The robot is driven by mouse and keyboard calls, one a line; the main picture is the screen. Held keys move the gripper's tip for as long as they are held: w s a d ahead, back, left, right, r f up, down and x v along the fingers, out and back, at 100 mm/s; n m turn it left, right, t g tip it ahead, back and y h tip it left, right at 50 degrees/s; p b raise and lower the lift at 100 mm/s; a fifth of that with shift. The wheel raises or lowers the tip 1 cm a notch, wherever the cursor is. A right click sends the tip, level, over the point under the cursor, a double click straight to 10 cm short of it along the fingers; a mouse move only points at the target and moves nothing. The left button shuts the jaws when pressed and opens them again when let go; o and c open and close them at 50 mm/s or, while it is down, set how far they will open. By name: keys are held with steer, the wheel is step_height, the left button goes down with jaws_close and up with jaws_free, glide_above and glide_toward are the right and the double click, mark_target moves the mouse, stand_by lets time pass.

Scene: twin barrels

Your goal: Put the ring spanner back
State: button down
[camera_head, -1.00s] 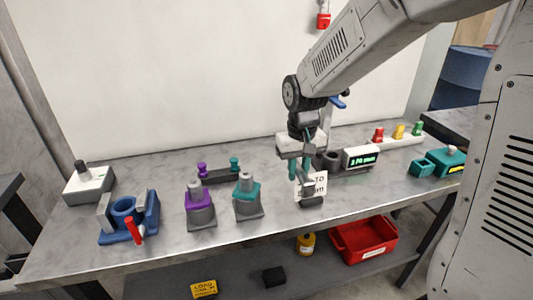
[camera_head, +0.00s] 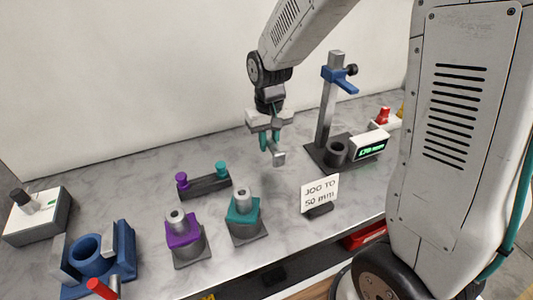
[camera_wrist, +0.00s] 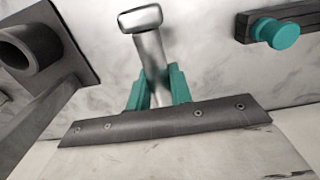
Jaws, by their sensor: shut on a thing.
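My gripper (camera_head: 271,140) has teal fingers and is shut on a silvery metal tool (camera_head: 279,158), which looks like the ring spanner. It hangs above the bench between the dark rack and the gauge stand. In the wrist view the tool (camera_wrist: 150,55) sticks out between the teal fingers (camera_wrist: 158,92), with a wide rounded head at its far end. Whether that head has a hole cannot be seen. The purple barrel (camera_head: 183,233) and the teal barrel (camera_head: 243,212) stand upright on grey bases, in front and left of my gripper.
A dark rack (camera_head: 205,188) carries a purple and a teal knob. Right stand the gauge stand (camera_head: 327,115), its green display (camera_head: 371,148) and a sign (camera_head: 319,193). A blue fixture (camera_head: 90,255) and a white box (camera_head: 38,215) are at left. Bare bench lies below my gripper.

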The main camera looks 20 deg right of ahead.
mark_target(269, 165)
steer(key=shift+f, duration=2.7)
steer(key=shift+f, duration=0.2)
steer(key=c, duration=1.3)
jaws_free()
steer(key=shift+o, duration=0.2)
